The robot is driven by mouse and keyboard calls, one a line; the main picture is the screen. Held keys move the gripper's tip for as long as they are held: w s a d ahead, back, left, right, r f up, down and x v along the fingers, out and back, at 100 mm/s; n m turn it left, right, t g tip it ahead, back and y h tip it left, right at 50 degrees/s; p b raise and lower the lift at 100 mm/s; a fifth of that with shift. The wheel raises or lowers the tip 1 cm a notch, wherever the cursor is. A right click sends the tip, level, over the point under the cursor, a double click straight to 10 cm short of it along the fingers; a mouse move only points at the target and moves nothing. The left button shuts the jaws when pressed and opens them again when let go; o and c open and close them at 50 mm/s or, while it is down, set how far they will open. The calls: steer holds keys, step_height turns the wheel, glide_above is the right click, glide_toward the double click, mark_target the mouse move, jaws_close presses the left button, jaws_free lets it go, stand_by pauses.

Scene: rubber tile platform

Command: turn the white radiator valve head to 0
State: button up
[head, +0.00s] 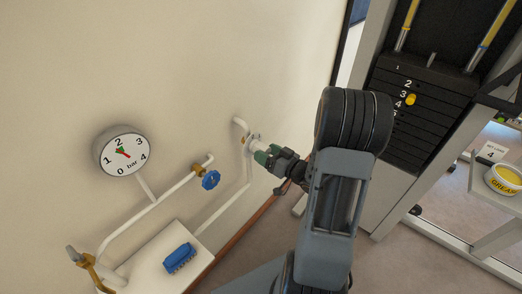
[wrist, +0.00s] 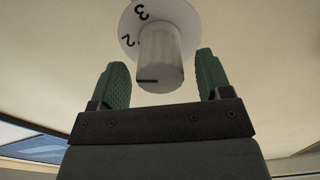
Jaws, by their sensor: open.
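The white radiator valve head (wrist: 158,62) is in the upper middle of the wrist view. It is a white cylinder with a dark mark line near its front end. Behind it is a white collar (wrist: 184,18) with the numbers 2 and 3 visible; no 0 can be seen. My gripper (wrist: 163,80) is open, its green fingers on either side of the valve head with gaps visible. In the head view my gripper (head: 268,156) is at the valve on the wall pipe, and its fingers partly hide the valve head (head: 255,146).
A round pressure gauge (head: 124,153), a blue valve wheel (head: 211,180) and white pipes are left of my gripper. A blue brush (head: 179,257) lies on a white surface below. A weight stack (head: 415,110) and a shelf with a grease tin (head: 505,178) stand right.

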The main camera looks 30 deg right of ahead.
steer(key=shift+x, duration=1.5)
steer(key=c, duration=0.9)
